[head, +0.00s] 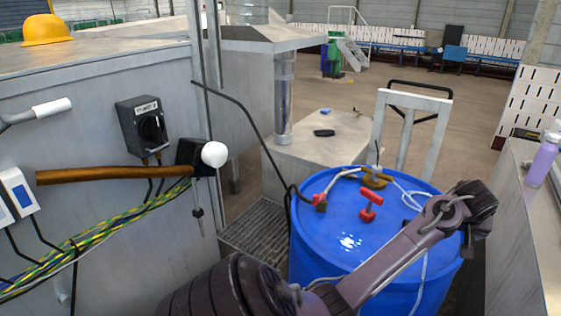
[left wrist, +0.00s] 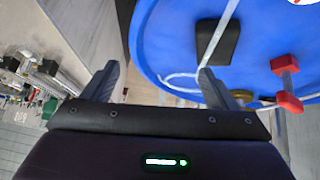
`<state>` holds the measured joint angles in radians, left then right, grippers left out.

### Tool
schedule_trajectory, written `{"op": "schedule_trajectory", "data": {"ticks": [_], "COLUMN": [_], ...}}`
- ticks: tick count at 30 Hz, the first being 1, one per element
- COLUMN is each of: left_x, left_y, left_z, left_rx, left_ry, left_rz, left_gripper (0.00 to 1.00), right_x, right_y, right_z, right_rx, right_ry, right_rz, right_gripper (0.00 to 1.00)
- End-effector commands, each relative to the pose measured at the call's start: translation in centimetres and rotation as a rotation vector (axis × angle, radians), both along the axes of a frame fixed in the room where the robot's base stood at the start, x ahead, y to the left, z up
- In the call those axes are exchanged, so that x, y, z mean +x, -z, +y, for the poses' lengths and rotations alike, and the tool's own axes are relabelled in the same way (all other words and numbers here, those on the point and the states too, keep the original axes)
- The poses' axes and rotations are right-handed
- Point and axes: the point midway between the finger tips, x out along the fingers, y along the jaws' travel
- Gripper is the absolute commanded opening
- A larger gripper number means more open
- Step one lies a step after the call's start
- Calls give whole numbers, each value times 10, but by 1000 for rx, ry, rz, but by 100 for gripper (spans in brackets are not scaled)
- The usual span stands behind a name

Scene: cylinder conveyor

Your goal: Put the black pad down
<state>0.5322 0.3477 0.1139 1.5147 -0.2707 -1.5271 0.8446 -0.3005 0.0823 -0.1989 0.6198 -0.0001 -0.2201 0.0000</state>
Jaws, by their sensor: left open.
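A black pad (left wrist: 216,42) lies on the lid of a blue drum (left wrist: 165,30) in the left wrist view, with a white cable across it. The drum (head: 335,235) also shows in the head view, where I cannot make out this pad, perhaps because my arm covers it. My left gripper (head: 480,205) is over the drum's right edge. In the left wrist view my left gripper (left wrist: 160,74) has its fingers wide apart with nothing between them. The right finger is close to the pad; I cannot tell whether they touch. My right gripper is not in view.
A red T-handle (head: 370,202), a red-capped fitting (head: 321,201) and cables are on the drum lid. Behind it, a small black object (head: 324,132) lies on a grey block (head: 300,155). A purple bottle (head: 543,160) stands on the right counter (head: 525,215). A cabinet (head: 90,160) fills the left.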

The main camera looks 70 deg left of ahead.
Motion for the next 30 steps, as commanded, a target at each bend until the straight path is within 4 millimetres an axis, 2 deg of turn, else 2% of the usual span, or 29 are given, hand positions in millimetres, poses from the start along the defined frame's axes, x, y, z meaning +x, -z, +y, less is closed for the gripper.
{"op": "schedule_trajectory", "data": {"ticks": [1,3,8,11,14,20,23,26,27,29,30], "left_x": [3,7,6,2,-4,-22,-40,-72,-90,-121,-144], "left_y": [4,4,8,26,63,153,209,279,308,353,382], "left_z": [-22,-49,-103,-131,-150,-161,-164,-168,-170,-173,-175], "left_rx": [24,58,114,136,141,125,111,91,82,69,61], "left_ry": [83,192,391,489,559,622,649,678,693,716,731], "left_rz": [-51,-125,-263,-314,-315,-228,-160,-70,-31,31,71], "left_gripper": [80,80,80,80,80,80,80,80,80,80,80], "right_x": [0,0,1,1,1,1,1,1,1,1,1], "right_y": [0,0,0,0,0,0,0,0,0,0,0], "right_z": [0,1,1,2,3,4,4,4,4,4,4], "right_rx": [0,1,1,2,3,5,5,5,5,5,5], "right_ry": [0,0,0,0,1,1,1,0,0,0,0], "right_rz": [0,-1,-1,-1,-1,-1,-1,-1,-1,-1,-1], "right_gripper": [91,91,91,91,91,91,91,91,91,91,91]}}
